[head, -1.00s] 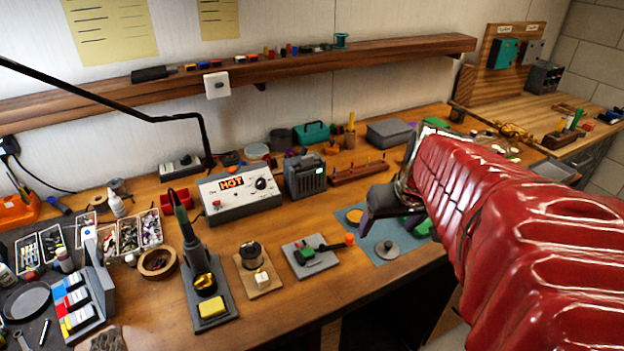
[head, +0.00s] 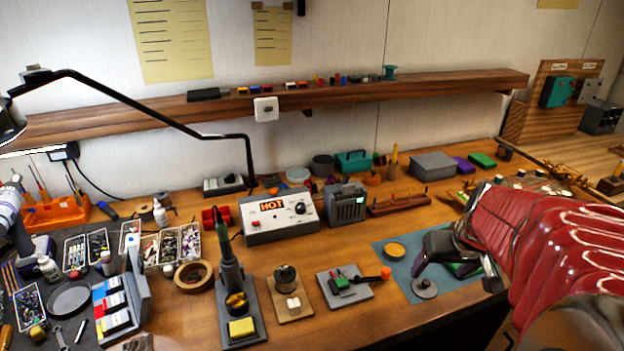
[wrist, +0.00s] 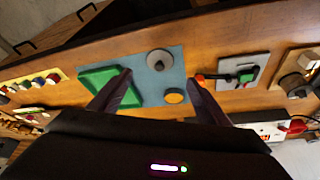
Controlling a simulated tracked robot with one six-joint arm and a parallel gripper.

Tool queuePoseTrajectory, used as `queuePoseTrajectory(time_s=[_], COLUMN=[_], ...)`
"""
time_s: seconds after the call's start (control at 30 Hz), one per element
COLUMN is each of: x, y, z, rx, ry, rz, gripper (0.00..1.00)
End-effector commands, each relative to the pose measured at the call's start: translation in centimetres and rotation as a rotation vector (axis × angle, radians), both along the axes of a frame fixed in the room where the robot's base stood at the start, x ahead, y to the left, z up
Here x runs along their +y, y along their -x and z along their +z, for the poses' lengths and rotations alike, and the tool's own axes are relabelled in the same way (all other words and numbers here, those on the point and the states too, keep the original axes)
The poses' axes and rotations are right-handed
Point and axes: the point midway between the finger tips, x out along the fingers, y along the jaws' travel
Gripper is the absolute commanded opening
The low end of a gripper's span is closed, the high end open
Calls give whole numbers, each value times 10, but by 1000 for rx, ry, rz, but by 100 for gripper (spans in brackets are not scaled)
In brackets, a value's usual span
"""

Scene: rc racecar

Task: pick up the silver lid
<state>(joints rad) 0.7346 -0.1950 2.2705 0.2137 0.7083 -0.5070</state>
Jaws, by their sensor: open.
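The silver lid (head: 424,288) is a small grey disc with a raised knob, lying on a blue mat (head: 388,253) near the front edge of the bench. In the wrist view the lid (wrist: 160,60) shows beyond and between my fingertips, at the mat's upper edge. My gripper (head: 457,276) is open and empty above the mat, close to the lid in the head view. In the wrist view its two dark fingers (wrist: 160,78) are spread wide. I cannot tell the exact height gap.
A yellow disc (head: 394,250) and a green tray (wrist: 112,86) share the mat, the tray partly behind a finger. A plate with a green block and orange-tipped lever (head: 345,285) stands to the left. A soldering iron stand (head: 238,300) is farther left. The bench's front edge is close.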

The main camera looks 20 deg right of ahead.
Motion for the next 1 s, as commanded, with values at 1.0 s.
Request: queuePoseTrajectory(time_s=[1.0], x=[-8], y=[-22], z=[-59], rx=[3], ry=[-3], rz=[1], gripper=[71])
